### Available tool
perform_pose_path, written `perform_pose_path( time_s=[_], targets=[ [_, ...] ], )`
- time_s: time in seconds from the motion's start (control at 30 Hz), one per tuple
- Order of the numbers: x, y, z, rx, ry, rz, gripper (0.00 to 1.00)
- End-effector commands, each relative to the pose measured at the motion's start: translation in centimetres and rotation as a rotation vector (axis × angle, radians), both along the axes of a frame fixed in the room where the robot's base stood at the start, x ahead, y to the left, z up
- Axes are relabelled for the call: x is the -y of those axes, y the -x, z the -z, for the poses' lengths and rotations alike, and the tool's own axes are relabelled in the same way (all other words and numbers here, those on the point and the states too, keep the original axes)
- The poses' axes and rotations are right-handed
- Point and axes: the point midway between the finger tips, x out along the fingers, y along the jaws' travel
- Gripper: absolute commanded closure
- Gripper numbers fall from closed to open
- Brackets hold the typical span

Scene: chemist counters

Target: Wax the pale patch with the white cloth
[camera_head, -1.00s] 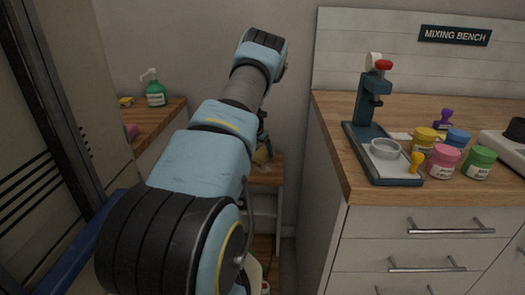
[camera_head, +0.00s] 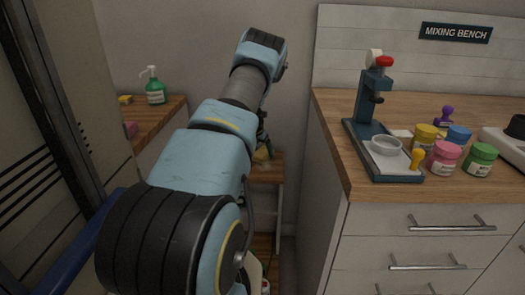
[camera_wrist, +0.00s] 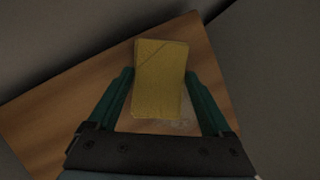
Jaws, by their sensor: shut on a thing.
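The cloth looks yellow, not white. It is over a small wooden stand top (camera_wrist: 70,110); I cannot tell whether it touches the wood. A faint pale patch (camera_wrist: 153,125) shows on the wood just below the cloth and between the fingers, partly covered by the cloth. In the head view my arm hides most of the gripper, and only a bit of the cloth shows above the wooden stand.
The mixing bench (camera_head: 335,130) stands to the right, with a blue press (camera_head: 368,125), a bowl (camera_head: 386,146) and several coloured jars. A wooden counter (camera_head: 165,112) at the left holds a green pump bottle (camera_head: 155,92). The stand is in the narrow gap between them.

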Motion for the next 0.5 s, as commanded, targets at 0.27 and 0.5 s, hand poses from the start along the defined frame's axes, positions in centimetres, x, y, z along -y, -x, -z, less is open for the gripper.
perform_pose_path(
  time_s=[0.27,0.5],
  targets=[
    [-0.01,-0.01,0.60,0.000,0.000,0.000,0.61],
    [0.00,-0.01,0.89,0.001,0.000,0.000,0.61]
  ],
)
